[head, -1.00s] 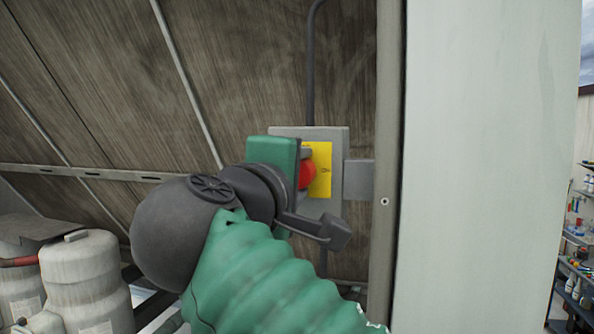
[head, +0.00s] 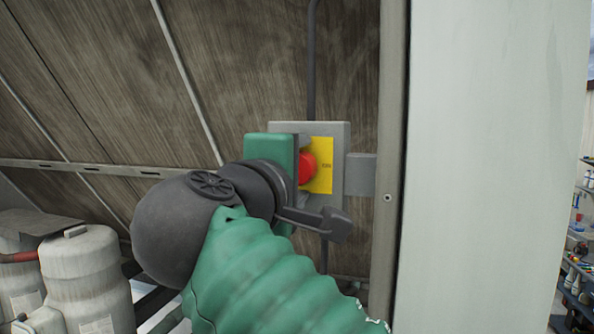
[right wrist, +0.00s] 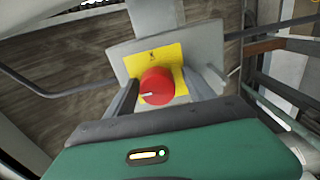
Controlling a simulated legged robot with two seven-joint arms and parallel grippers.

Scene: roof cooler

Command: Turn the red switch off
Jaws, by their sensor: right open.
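The red switch (head: 307,168) is a round knob on a yellow plate (head: 322,178) fixed to a grey box (head: 337,135) on the wall. In the right wrist view the red knob (right wrist: 157,86) shows a white mark pointing left. My right gripper (head: 302,160) is at the box, with its green and black body hiding the knob's left part in the head view. In the right wrist view its two dark fingers (right wrist: 159,92) are open, one on each side of the knob. I cannot tell whether they touch it. My left gripper is not in view.
A grey conduit (head: 311,60) runs up from the box. A pale panel (head: 490,170) and a metal post (head: 391,120) stand to the right. White tanks (head: 85,280) stand at the lower left. Shelves with small items (head: 578,270) show at the far right.

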